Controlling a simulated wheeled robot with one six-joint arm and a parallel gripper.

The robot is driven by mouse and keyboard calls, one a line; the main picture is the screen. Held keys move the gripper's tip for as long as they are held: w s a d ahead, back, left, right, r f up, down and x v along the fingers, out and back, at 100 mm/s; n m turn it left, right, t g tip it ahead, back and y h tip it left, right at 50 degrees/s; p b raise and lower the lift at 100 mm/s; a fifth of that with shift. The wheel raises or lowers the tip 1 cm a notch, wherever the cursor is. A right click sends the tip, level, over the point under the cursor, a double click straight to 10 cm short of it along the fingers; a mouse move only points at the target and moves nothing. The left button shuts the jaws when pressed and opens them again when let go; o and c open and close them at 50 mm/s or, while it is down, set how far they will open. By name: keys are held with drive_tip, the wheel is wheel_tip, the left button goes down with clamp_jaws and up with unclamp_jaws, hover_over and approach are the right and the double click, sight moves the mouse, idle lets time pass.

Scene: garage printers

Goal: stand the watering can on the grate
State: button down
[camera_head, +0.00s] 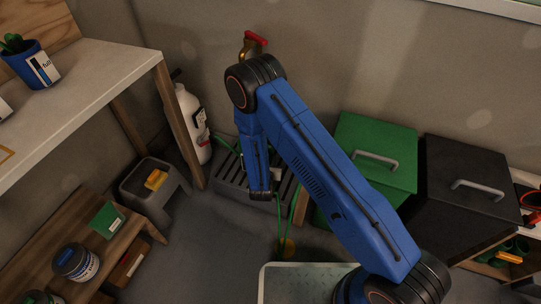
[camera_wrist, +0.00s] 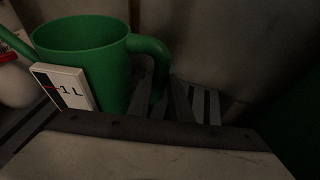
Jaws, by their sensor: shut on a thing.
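The green watering can (camera_wrist: 82,62) is large in the wrist view, upright, with a white "1 L" label (camera_wrist: 62,88) on its side and its handle (camera_wrist: 152,52) to the right. My gripper (camera_wrist: 163,95) is shut on the handle; its fingers are dark and hard to make out. The slatted grey grate (camera_wrist: 205,104) shows behind and below the can. In the head view the grate (camera_head: 233,187) lies on the floor by the wall, and my blue arm hides my gripper and most of the can. I cannot tell whether the can's base touches the slats.
A white bottle (camera_head: 190,125) stands left of the grate, near a grey step stool (camera_head: 146,207). A brass tap with a red handle (camera_head: 256,39) is on the wall above. Green (camera_head: 372,150) and black (camera_head: 462,193) lidded boxes stand right. Thin green strands hang near the grate's right end.

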drive_tip(key=shift+f, duration=1)
idle(0.4)
drive_tip(key=c, duration=1.5)
unclamp_jaws()
drive_tip(key=shift+c, duration=0.2)
drive_tip(key=shift+f, duration=0.1)
drive_tip(key=shift+s, duration=0.1)
drive_tip(key=shift+v, duration=0.95)
drive_tip(key=shift+s, duration=0.1)
drive_tip(key=shift+v, duration=0.9)
